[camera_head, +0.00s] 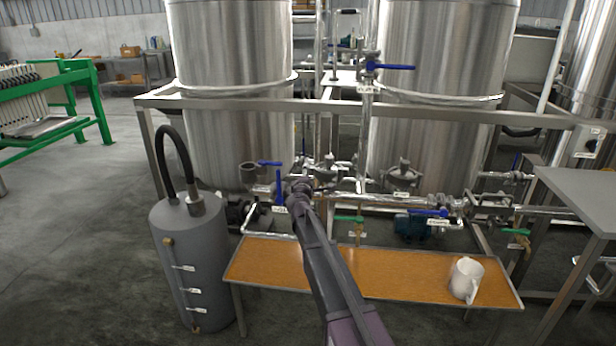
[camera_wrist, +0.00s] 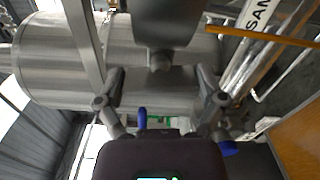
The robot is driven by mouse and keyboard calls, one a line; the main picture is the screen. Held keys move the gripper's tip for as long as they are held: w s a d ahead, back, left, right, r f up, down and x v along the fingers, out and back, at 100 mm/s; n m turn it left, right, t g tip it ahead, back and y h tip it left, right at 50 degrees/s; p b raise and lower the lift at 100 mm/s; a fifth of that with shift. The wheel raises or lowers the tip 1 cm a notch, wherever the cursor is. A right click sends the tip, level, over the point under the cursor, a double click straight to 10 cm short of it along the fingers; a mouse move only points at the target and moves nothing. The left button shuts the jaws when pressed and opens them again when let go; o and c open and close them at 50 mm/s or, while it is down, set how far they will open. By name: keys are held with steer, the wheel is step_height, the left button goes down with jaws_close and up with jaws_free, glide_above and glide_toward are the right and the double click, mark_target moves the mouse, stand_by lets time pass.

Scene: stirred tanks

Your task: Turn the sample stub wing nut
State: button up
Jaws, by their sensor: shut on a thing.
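In the wrist view, my gripper (camera_wrist: 160,76) has its two dark fingers either side of a dark grey fitting with a short round end, the sample stub wing nut (camera_wrist: 160,59). The jaws are shut on it, though the exact contact is not clear. A white label (camera_wrist: 262,12) beginning "SAM" is just to the upper right. In the head view, my arm reaches up from the bottom to the pipework near the left tank, and my gripper (camera_head: 299,186) is small there. The wing nut is hidden behind it.
Blue valve handles (camera_head: 279,186) stand close left of my gripper, and a blue lever (camera_head: 428,212) is to its right. A grey cylinder (camera_head: 190,262) with a black hose is at left.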

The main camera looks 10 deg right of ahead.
steer(key=shift+m, duration=0.8)
steer(key=o, duration=0.8)
steer(key=shift+v, duration=6)
